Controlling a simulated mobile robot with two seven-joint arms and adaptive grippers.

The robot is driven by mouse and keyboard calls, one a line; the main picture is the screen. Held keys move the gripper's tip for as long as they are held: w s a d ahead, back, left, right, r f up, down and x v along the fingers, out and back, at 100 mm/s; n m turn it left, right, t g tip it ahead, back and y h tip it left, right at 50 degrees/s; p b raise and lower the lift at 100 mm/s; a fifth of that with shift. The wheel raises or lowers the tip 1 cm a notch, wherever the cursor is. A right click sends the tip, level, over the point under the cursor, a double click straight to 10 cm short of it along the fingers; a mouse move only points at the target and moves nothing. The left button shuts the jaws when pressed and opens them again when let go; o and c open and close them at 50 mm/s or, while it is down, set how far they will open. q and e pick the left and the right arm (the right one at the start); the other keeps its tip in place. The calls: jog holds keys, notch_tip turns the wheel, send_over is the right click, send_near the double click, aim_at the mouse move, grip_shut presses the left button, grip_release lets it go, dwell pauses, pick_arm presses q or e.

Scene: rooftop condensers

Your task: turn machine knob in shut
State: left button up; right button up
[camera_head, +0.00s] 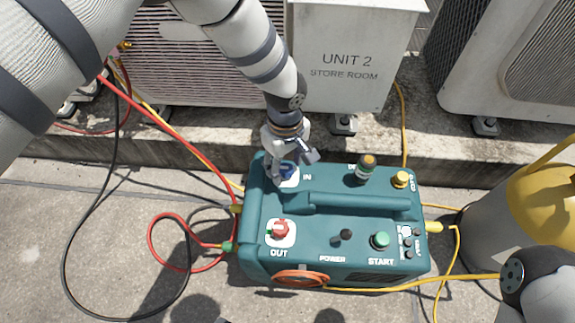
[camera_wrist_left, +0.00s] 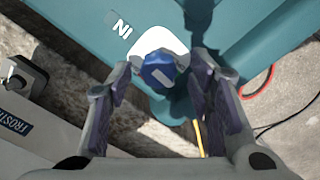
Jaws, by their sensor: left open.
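The teal machine (camera_head: 330,250) stands on the concrete. Its blue IN knob (camera_head: 287,171) sits on a white plate at the back left of the top, partly hidden by my left gripper (camera_head: 291,152). In the left wrist view the blue knob (camera_wrist_left: 158,70) has a pale mark on its face. There my left gripper (camera_wrist_left: 160,82) is open, with one finger on each side of the knob and visible gaps between. The red OUT knob (camera_head: 280,230) is at the front left of the machine. My right gripper is not in view.
The machine's top also carries a handle (camera_head: 350,202), a green START button (camera_head: 380,240), a small black POWER switch (camera_head: 346,235), a gauge-like fitting (camera_head: 366,168) and a yellow cap (camera_head: 401,179). A yellow-topped tank (camera_head: 550,205) stands right. Hoses lie left.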

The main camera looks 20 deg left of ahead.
pick_arm(q)
jog(key=shift+f, duration=0.25)
grip_shut()
